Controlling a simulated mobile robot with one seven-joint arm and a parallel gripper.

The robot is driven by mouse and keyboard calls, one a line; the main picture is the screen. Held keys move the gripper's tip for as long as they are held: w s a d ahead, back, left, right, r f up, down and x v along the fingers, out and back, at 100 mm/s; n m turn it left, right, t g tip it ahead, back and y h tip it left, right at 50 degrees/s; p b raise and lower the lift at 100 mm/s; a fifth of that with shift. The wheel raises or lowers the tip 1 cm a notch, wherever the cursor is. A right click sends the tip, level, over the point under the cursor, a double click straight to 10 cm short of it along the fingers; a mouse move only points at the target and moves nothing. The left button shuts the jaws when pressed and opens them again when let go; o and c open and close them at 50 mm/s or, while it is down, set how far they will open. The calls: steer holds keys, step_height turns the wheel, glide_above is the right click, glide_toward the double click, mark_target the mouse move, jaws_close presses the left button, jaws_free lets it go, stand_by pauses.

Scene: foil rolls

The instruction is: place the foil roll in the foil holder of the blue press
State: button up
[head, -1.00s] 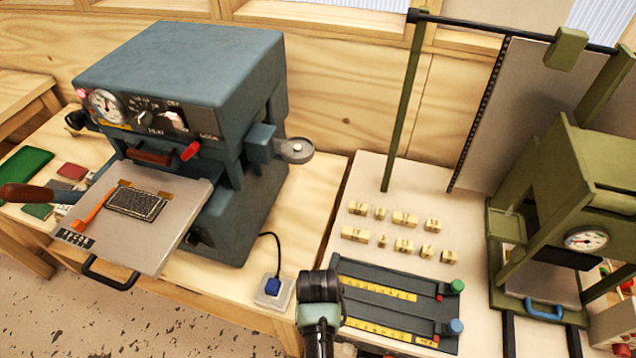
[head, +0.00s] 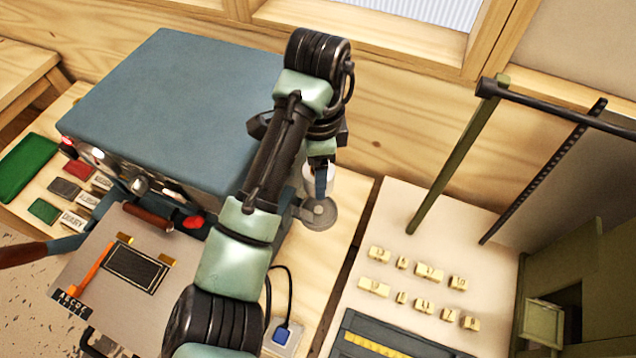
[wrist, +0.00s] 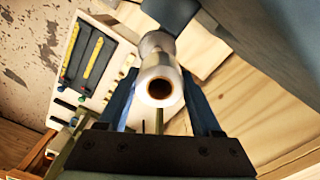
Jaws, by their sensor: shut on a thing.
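The white foil roll (head: 311,180) is upright, just over the round grey foil holder (head: 322,218) on the right side of the blue press (head: 190,95). I cannot tell whether its lower end touches the holder. In the wrist view the roll (wrist: 172,80) shows its brown hollow core end-on, between two blue fingers. My gripper (head: 321,182) is shut on the roll, pointing down; in the wrist view the gripper (wrist: 160,105) has one finger on each side. The holder's middle is partly hidden by the roll and fingers.
The press's open plate (head: 95,300) juts out at the left front. A black cable runs to a socket (head: 285,338) below the holder. A pale board (head: 440,235) with several small type blocks and a green press frame (head: 440,170) stand to the right.

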steer(key=f+b, duration=0.2)
steer(key=f, duration=0.3)
steer(key=shift+s+d+b, duration=0.15)
steer(key=shift+s+b, duration=0.25)
step_height(320, 180, down, 2)
steer(key=shift+w+b, duration=0.1)
steer(key=shift+b, duration=0.5)
steer(key=shift+f+p, duration=0.3)
steer(key=shift+p, duration=0.1)
steer(key=shift+f, duration=0.8)
steer(key=o, duration=1.5)
steer(key=shift+f, duration=0.15)
steer(key=shift+c, duration=0.2)
steer(key=shift+w+r, duration=0.1)
steer(key=shift+r, duration=0.35)
step_height(320, 180, up, 12)
steer(key=p, duration=0.5)
steer(key=shift+f, duration=0.25)
